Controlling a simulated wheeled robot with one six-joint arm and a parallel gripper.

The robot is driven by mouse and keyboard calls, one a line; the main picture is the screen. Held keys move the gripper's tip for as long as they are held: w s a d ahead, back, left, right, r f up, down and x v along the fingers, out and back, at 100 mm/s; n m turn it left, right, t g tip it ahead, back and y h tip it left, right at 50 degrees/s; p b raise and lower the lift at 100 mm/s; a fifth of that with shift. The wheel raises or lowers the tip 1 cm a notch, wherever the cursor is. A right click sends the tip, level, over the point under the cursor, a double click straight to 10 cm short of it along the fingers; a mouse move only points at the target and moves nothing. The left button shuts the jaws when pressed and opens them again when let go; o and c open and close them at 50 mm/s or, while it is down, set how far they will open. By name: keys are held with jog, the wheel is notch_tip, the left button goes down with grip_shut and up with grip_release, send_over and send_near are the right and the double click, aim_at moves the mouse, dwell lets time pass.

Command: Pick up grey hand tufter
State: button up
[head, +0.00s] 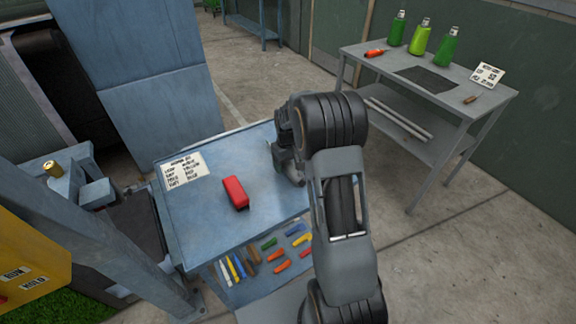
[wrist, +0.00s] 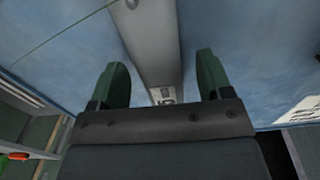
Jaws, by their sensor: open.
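The grey hand tufter (wrist: 152,45) shows in the wrist view as a long grey body on the blue cart top, running from the top edge down between my fingers. My gripper (wrist: 161,72) is open, with one green finger on each side of the tufter and a gap on both sides. A small pale label shows on the tufter close to the gripper's palm. In the head view my arm reaches over the right part of the blue cart (head: 215,229) and hides most of the gripper and the tufter.
A red block-like tool (head: 236,193) and a printed card (head: 182,171) lie on the cart top, left of my arm. Several coloured tools (head: 277,255) lie on the lower shelf. A grey table (head: 465,88) with green bottles (head: 419,37) stands at right. Floor between is clear.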

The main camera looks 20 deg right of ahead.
jog(key=shift+f, duration=0.25)
jog(key=shift+c, duration=0.2)
jog(key=c, duration=1)
jog(key=shift+c, duration=0.7)
jog(key=shift+r, duration=0.15)
